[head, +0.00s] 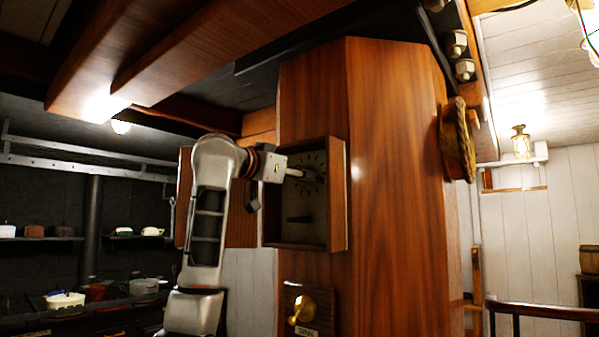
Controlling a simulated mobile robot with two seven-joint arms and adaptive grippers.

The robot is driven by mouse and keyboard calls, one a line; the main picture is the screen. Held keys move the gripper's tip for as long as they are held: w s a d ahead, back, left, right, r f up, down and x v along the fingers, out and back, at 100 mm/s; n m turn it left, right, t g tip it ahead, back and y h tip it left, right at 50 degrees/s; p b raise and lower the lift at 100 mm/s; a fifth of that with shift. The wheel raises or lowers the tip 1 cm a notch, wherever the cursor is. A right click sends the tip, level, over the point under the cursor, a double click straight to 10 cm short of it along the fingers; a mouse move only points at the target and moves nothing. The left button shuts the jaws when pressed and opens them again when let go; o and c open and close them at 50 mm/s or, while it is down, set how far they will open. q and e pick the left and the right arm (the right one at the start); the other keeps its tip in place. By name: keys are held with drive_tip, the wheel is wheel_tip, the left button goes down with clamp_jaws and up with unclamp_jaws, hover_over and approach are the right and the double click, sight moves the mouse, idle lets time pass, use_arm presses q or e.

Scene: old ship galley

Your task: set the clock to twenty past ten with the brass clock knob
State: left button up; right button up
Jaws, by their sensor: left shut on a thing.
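The clock (338,200) is a square wooden case with a dark face, set in the tall wooden casing. Tick marks show faintly near the top of the face, and a dark bar lies lower on it. The hands' positions cannot be read. My left gripper (308,176) reaches in from the left, with its fingertips at the clock face. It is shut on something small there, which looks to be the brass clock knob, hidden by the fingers. A wooden panel (241,215) stands left of the clock behind my left arm, seemingly its open door. My right gripper is not in view.
Below the clock, a rounded brass fitting (302,308) with a label plate sits on the casing. A round woven or wooden item (457,140) hangs on its right side. Ceiling beams (190,50) run overhead. Shelves with pots (66,300) stand at the left.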

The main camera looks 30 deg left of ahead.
use_arm(q)
drive_tip(key=shift+m, duration=0.8)
drive_tip(key=shift+f+p, duration=0.1)
drive_tip(key=shift+p, duration=0.2)
drive_tip(key=o, duration=1.1)
drive_tip(key=shift+s, duration=0.1)
drive_tip(key=s, duration=1.1)
drive_tip(key=shift+s+a, duration=0.4)
drive_tip(key=shift+a, duration=0.05)
